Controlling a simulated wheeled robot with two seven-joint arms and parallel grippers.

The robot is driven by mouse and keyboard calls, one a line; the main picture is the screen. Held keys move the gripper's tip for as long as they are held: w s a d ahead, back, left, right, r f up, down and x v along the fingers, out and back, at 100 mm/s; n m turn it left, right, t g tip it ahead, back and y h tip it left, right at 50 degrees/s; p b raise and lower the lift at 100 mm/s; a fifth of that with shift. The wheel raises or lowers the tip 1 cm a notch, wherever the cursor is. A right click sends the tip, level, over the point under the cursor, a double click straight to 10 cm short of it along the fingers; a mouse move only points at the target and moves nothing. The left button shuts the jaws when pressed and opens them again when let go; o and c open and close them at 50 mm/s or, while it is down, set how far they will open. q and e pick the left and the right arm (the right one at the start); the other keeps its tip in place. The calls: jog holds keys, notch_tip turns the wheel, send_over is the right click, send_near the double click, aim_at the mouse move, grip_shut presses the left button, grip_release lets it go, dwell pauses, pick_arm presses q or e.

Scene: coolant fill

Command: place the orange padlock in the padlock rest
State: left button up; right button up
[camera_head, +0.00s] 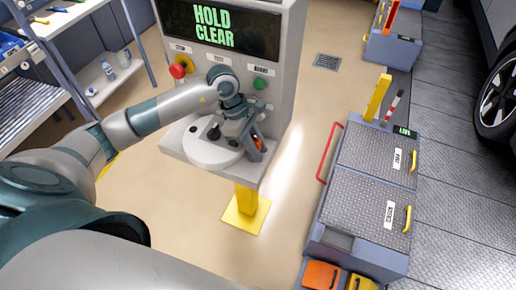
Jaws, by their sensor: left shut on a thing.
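My left gripper (235,132) reaches over the grey shelf of the console and is shut. A small orange piece (258,143), which looks like the orange padlock, shows at the right side of its fingers. The fingers and wrist hide much of it, and I cannot tell whether it touches the shelf. A round pale plate (207,153) lies on the shelf just left of the gripper. The padlock rest cannot be made out clearly. My right gripper is not in view.
The console screen (221,27) reads HOLD CLEAR, above a red knob (178,71) and a green button (259,83). A grey cabinet (330,238) with ribbed lids and a red rail stands to the right. Shelving is at the left. Floor between console and cabinet is clear.

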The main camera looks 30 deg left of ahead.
pick_arm(q)
jog(key=o, duration=0.8)
jog(key=shift+a+f, duration=0.1)
jog(key=shift+a, duration=0.05)
jog(key=shift+o, duration=0.2)
jog(key=shift+r+p, duration=0.85)
jog(key=shift+p, duration=0.2)
jog(key=b+v, duration=0.5)
jog(key=v, duration=0.6)
jog(key=shift+a+r, duration=0.15)
jog(key=shift+r, duration=0.15)
